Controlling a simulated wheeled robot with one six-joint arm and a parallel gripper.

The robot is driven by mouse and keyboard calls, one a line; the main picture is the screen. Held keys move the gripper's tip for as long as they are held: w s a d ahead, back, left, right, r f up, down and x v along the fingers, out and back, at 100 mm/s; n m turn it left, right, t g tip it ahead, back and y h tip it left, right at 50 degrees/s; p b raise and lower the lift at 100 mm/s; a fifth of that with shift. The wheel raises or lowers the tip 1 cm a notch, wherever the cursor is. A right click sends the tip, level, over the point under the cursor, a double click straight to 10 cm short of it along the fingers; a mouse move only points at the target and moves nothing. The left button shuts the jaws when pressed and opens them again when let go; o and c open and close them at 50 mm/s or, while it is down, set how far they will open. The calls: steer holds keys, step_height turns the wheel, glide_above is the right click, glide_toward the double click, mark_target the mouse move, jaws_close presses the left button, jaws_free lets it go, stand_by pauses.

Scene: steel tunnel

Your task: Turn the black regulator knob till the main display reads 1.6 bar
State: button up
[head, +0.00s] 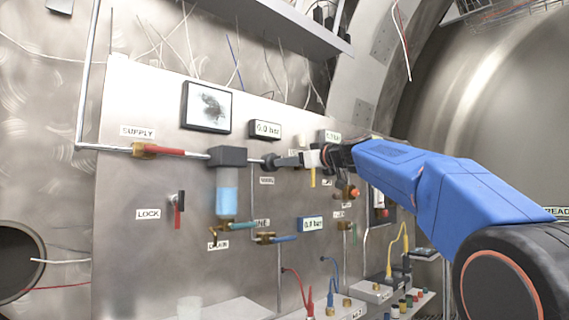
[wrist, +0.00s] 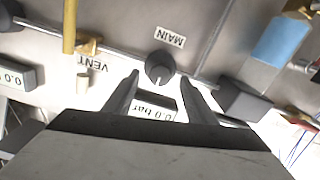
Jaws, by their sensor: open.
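The black regulator knob (wrist: 159,68) shows in the wrist view below the upside-down MAIN label (wrist: 169,38), with a pale mark on its face. In the head view the knob (head: 269,162) sits right of the dark regulator block. My gripper (wrist: 158,84) is open, its two fingers pointing at the knob from either side. Whether they touch it I cannot tell. In the head view my gripper (head: 285,161) is just right of the knob. The main display (head: 265,129) reads 0.0 bar; it also shows between my fingers in the wrist view (wrist: 152,107), partly covered.
A clear bowl with blue liquid (head: 227,195) hangs under the regulator block (head: 228,157).

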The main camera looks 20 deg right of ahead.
steer(key=x, duration=0.3)
steer(key=c, duration=1)
steer(key=shift+c, duration=0.2)
steer(key=shift+m, duration=0.3)
